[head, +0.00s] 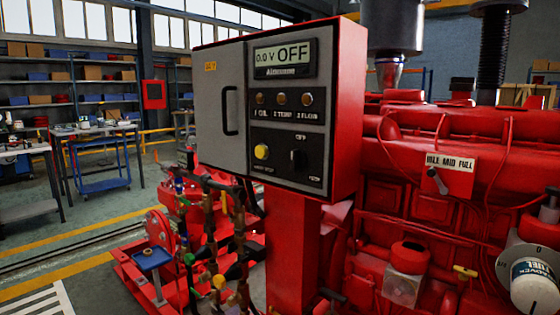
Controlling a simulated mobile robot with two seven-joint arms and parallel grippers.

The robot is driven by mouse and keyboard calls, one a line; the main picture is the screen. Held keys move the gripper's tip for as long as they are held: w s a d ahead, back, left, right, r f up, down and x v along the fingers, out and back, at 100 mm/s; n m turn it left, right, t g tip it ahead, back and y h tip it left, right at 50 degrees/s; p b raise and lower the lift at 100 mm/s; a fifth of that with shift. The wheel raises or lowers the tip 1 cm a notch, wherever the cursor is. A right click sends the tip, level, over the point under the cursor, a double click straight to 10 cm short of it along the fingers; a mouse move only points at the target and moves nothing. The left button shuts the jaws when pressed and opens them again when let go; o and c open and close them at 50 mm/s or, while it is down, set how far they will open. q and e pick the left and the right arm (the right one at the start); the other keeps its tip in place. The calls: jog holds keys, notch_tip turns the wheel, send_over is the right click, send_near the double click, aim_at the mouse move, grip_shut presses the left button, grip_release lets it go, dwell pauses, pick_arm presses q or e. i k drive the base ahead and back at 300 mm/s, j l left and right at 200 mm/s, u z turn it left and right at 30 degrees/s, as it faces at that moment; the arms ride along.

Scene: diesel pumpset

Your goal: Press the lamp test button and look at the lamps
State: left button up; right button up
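A red control box (348,110) with a grey door and a black panel stands on a red post. Its display (285,57) reads "0.0 V OFF". Below the display are three small lamps in a row: the oil lamp (259,99), the temp lamp (282,99) and the flow lamp (307,99). All three look dull amber-brown and do not appear brightly lit. A yellow round button (262,152) sits at the lower left of the panel; its label is too small to read. A black rotary switch (298,158) is to its right. Neither of my grippers is in view.
A red engine (440,190) fills the right side, with a speed lever plate (447,172) and a white fuel filter (534,288). Pipes with coloured valves (218,281) stand left of the post.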

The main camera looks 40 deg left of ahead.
aim_at(260, 152)
jog(key=u, duration=1.35)
